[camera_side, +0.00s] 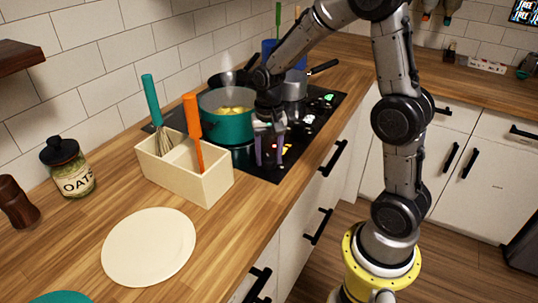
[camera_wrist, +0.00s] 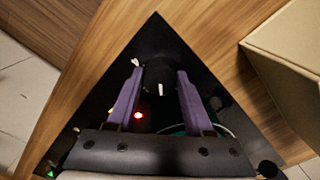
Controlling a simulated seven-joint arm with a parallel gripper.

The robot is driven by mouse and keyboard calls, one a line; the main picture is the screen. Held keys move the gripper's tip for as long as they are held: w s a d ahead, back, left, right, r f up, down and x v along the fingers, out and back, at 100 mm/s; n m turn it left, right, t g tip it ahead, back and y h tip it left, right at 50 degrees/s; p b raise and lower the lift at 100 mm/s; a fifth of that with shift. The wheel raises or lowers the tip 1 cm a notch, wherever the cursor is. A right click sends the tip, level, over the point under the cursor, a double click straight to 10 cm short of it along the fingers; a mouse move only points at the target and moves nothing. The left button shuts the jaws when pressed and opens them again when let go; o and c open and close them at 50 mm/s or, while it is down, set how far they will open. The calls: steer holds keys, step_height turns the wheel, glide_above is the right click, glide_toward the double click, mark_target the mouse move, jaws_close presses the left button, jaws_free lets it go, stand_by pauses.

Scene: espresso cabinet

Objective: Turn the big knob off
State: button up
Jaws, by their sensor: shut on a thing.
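The big knob (camera_wrist: 159,73) is a round black dial with a white pointer line, on the black cooktop (camera_wrist: 150,35) near its corner. In the wrist view the line points toward the bottom of the picture. My gripper (camera_wrist: 160,72) has its two purple fingers on either side of the knob, shut on it. A red light (camera_wrist: 138,115) glows on the cooktop beside the left finger. In the side view my gripper (camera_side: 268,161) points down at the cooktop's near end, and the knob cannot be made out there.
A teal pot (camera_side: 228,128) with yellow food stands on the cooktop just left of my gripper. A cream utensil box (camera_side: 205,187) with a whisk and an orange-handled tool stands in front. A cream plate (camera_side: 148,246) and an oats jar (camera_side: 68,167) sit on the wooden counter.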

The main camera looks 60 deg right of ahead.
jaws_close()
steer(key=shift+n, duration=0.3)
steer(key=n, duration=0.3)
steer(key=shift+r+n, duration=0.1)
steer(key=shift+n, duration=2)
steer(key=o, duration=0.9)
jaws_free()
